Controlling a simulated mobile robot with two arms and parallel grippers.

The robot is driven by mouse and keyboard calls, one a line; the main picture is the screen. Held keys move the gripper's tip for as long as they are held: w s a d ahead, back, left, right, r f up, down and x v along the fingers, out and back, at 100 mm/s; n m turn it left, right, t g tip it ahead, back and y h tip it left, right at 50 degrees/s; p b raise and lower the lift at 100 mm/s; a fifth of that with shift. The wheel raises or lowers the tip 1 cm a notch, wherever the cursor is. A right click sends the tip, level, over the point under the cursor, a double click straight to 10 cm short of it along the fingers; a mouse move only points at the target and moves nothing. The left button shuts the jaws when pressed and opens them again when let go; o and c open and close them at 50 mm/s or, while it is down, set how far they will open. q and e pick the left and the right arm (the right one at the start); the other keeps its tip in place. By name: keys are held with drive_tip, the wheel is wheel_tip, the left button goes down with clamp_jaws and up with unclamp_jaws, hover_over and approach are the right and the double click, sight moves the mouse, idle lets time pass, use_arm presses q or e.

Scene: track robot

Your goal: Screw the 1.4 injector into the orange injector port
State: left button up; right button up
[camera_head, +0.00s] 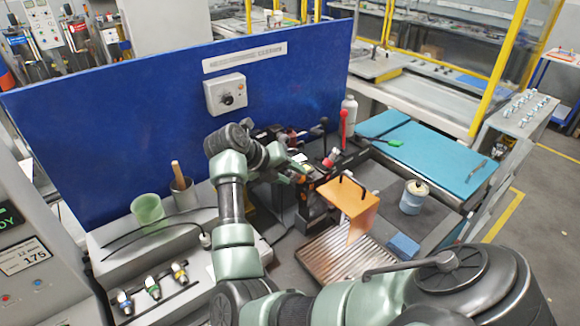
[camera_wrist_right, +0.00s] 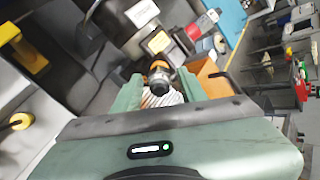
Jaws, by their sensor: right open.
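My right gripper (camera_head: 298,168) is at the machine (camera_head: 322,190) in the middle of the bench. In the right wrist view its two green fingers (camera_wrist_right: 160,92) stand apart. A dark round fitting with an orange ring (camera_wrist_right: 158,66) shows between or just beyond the fingers; I cannot tell whether they touch it or whether it is the port or an injector. Three injectors, with blue (camera_head: 124,300), green (camera_head: 152,287) and yellow (camera_head: 179,271) marks, lie in a row on the grey bench at left. I cannot read any 1.4 label. My left gripper does not show.
A red-handled lever (camera_head: 344,125) stands behind. A green cup (camera_head: 148,210) and a metal pot (camera_head: 184,192) stand at left, before a blue panel (camera_head: 110,125). A can (camera_head: 413,198) stands at right.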

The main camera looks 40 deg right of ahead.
idle(0.3)
drive_tip(key=n+p, duration=0.2)
drive_tip(key=shift+r+n+p, duration=0.1)
drive_tip(key=shift+n+p, duration=0.2)
drive_tip(key=shift+p, duration=0.05)
drive_tip(key=shift+n+p, duration=0.45)
drive_tip(key=shift+n, duration=2.05)
drive_tip(key=n, duration=0.4)
drive_tip(key=shift+n, duration=0.3)
